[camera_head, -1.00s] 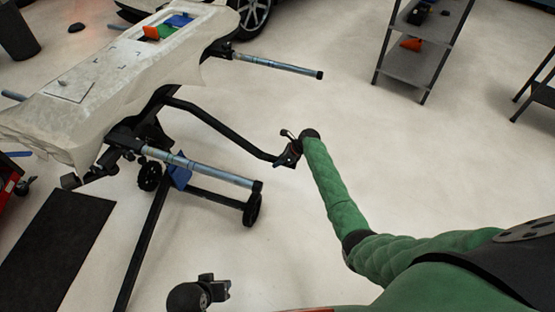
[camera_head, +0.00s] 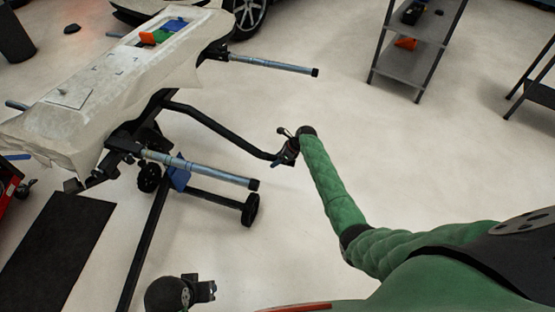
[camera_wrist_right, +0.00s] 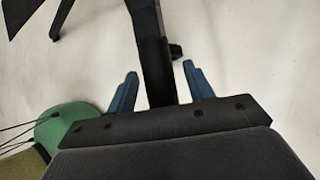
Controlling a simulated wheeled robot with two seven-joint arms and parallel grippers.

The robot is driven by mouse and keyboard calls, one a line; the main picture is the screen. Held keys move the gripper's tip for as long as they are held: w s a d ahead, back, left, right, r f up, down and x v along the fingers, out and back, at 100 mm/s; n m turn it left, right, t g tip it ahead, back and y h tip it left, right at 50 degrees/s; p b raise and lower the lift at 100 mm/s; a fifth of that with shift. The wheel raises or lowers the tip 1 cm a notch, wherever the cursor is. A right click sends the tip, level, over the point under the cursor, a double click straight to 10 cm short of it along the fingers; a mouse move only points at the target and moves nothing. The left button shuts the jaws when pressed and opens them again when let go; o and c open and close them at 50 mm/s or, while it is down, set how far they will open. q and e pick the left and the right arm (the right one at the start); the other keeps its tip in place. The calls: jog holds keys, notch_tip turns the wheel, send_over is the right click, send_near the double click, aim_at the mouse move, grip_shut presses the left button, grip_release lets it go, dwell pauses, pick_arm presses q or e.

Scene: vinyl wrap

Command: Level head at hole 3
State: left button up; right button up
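A black work stand (camera_head: 165,200) carries a long whitish panel (camera_head: 95,90) on its head at the left of the head view. The panel lies tilted, and holes on the stand are too small or hidden to tell. My right gripper (camera_head: 284,153) is at the end of the stand's bent black bar (camera_head: 215,128). In the right wrist view its blue fingers (camera_wrist_right: 160,85) are apart, on either side of a black bar (camera_wrist_right: 152,45), with narrow gaps. A black end of what seems my left arm (camera_head: 205,290) shows at the bottom; its fingers are unclear.
Silvery support tubes (camera_head: 200,170) with black ends stick out from the stand. A black mat (camera_head: 55,250) lies at the lower left. A grey shelf (camera_head: 410,65) stands at the upper right. The floor between is clear.

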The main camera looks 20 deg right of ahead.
jog(key=shift+v, duration=3.9)
